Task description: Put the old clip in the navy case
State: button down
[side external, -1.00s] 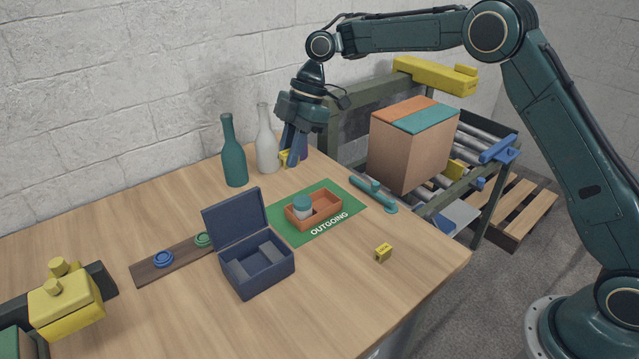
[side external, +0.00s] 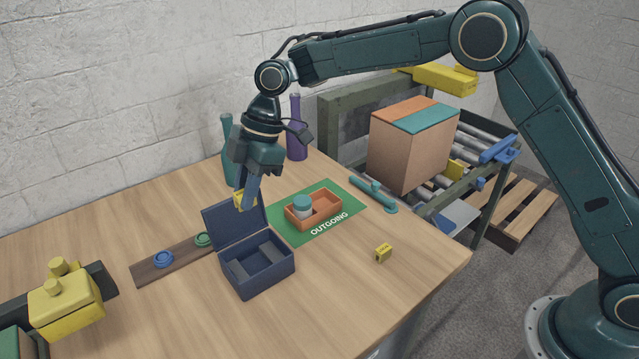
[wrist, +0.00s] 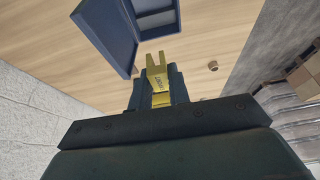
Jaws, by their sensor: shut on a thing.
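My gripper (side external: 246,198) is shut on a yellow clip (side external: 240,203). It holds the clip above the back of the navy case, close to the raised lid. In the wrist view the yellow clip (wrist: 157,80) shows a forked end and some dark lettering, too small to read. The navy case (side external: 258,271) stands open on the table, its lid tilted up at the back. Its inside has a divider and looks empty of clips. A second small yellow piece (side external: 383,253) with dark marking lies on the table at the right.
A teal bottle (side external: 227,140) and a purple bottle (side external: 296,135) stand at the back. A wooden strip (side external: 150,272) with blue and green rings lies left of the case.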

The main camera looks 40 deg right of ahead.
send_over(254, 273)
jog(key=d, duration=0.1)
jog(key=f, duration=1.4)
jog(key=shift+d, duration=0.2)
jog(key=shift+f, duration=2.1)
jog(key=c, duration=1.3)
grip_release()
jog(key=shift+f, duration=0.1)
jog(key=v, duration=1.2)
